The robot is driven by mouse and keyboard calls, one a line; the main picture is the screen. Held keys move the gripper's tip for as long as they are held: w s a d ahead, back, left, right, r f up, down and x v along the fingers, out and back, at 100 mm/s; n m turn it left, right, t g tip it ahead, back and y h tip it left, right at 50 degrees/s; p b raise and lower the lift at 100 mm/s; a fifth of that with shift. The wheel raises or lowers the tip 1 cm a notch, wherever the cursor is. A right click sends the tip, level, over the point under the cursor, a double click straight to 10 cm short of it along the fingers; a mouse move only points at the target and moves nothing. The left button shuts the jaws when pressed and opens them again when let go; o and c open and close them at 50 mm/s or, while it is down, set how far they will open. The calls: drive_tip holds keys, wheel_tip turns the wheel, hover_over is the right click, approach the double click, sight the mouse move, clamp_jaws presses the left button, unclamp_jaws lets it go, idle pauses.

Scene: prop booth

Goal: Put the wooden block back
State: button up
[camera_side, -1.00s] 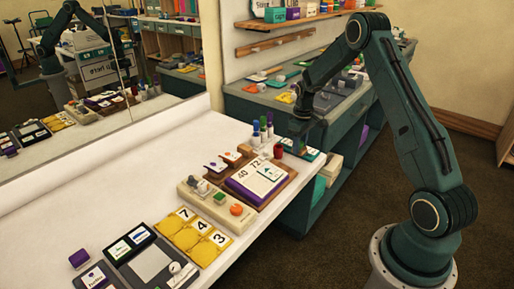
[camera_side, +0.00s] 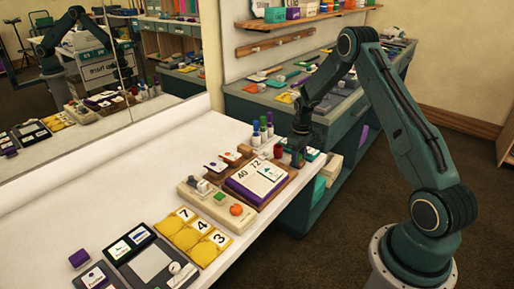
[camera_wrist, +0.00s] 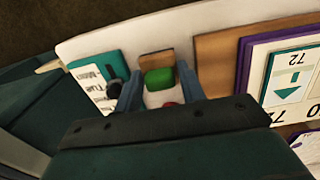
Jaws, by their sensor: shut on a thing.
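My gripper (camera_wrist: 159,78) is shut with a brown wooden block (camera_wrist: 155,60) between its fingertips, above the white table. A green piece (camera_wrist: 159,78) shows just in front of the block in the wrist view, also between the fingers. I cannot tell whether it is separate. In the side view my gripper (camera_side: 298,148) is low at the table's right end, beside the brown tray. The block is mostly hidden there. I cannot tell whether it touches the table.
A teal card (camera_wrist: 92,84) lies close beside the fingers. A red piece (camera_wrist: 172,104) shows near the gripper. The brown tray (camera_wrist: 213,62) holds a purple-edged number pad (camera_side: 258,180). Several upright markers (camera_side: 263,128) stand nearby. The table's edge is close.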

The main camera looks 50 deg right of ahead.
drive_tip(key=shift+f, duration=0.1)
drive_tip(key=o, duration=0.6)
wheel_tip(320, 180, up, 12)
drive_tip(key=shift+r, duration=0.15)
idle(0.5)
idle(0.5)
